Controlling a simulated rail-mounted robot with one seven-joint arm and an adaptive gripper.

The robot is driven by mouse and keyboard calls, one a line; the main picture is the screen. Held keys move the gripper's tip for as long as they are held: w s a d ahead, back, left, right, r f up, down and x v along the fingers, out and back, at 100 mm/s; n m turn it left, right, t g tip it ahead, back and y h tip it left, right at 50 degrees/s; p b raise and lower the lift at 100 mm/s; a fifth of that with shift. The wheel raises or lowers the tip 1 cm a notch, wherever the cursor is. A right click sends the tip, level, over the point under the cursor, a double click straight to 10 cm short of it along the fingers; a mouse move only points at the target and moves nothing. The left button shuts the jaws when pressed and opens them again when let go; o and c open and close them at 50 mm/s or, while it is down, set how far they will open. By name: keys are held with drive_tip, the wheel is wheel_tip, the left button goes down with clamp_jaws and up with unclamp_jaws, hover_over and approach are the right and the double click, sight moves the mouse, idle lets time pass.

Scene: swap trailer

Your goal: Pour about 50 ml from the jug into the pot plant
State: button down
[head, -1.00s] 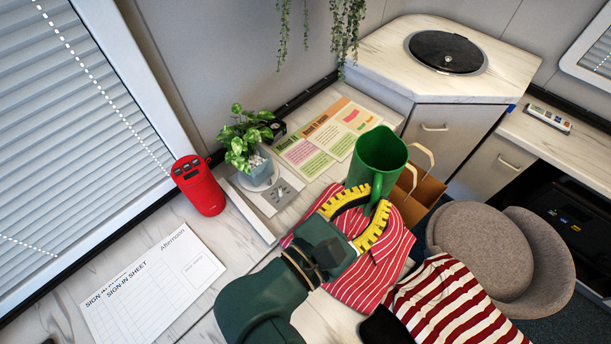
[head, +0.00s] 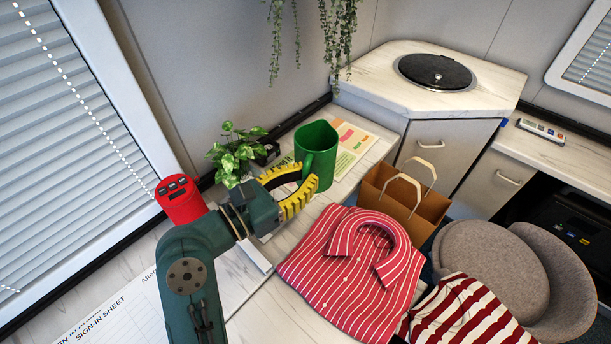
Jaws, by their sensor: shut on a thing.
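The green jug (head: 318,156) is in the head view, upright or nearly so, at the far side of the counter. My gripper (head: 304,186) has yellow-padded fingers and is shut on the jug's handle side, with the jug beyond the fingertips. The pot plant (head: 234,155), with green and pale leaves, stands just left of the jug near the wall. Its pot is hidden behind my gripper and arm. I cannot see inside the jug, so its liquid level does not show.
A red speaker-like cylinder (head: 180,199) stands left, partly behind my arm. A folded red striped shirt (head: 352,262) lies right, with a brown paper bag (head: 402,201) behind it. Coloured leaflets (head: 353,142) lie behind the jug. A sign-in sheet (head: 110,318) lies front left.

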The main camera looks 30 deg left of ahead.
wheel_tip(320, 180, up, 6)
drive_tip(key=p, duration=0.4)
drive_tip(key=shift+f, duration=0.1)
drive_tip(key=shift+d+f, duration=0.2)
drive_tip(key=shift+f, duration=0.05)
drive_tip(key=s+d+f+y+p, duration=0.1)
drive_tip(key=s+d+f, duration=0.4)
drive_tip(key=d+f, duration=0.3)
drive_tip(key=s+d+f+n+y+p, duration=0.1)
drive_tip(key=s+d+f, duration=0.5)
drive_tip(key=f, duration=0.6)
drive_tip(key=shift+d+t+p, duration=0.4)
drive_tip(key=shift+d, duration=0.6)
